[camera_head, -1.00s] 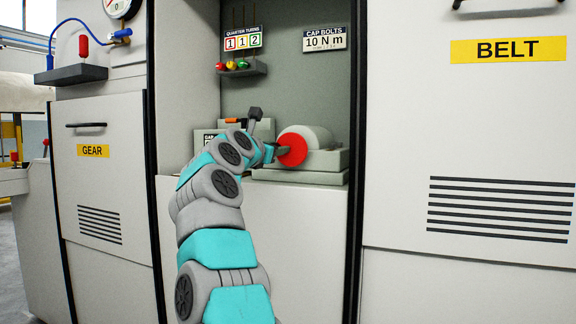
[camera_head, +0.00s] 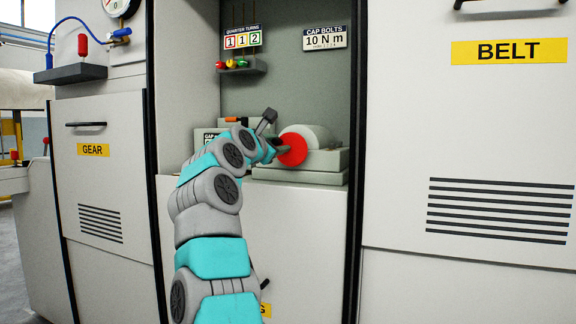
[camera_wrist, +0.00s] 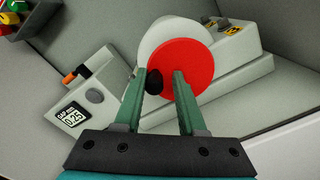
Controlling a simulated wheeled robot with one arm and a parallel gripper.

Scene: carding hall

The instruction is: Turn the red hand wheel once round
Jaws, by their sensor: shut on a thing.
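The red hand wheel (camera_head: 293,150) is a flat red disc on the front of a pale grey rounded housing (camera_head: 318,137) inside the recess. It also shows in the wrist view (camera_wrist: 190,62), tilted in the picture. My gripper (camera_head: 280,151) reaches the wheel from the left. In the wrist view its two green fingers (camera_wrist: 165,82) stand before the disc, shut on a small black knob (camera_wrist: 154,81) at the left of the wheel's face. The knob lies by the left finger; the grip's contact on the right side is hard to see. In the head view the fingertips partly cover the disc.
A grey gauge box (camera_wrist: 88,95) with a "0.25" label and an orange-black piece stands beside the wheel housing. A shelf (camera_head: 241,70) with coloured balls hangs above. The recess's black-edged side walls (camera_head: 357,120) bound the space.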

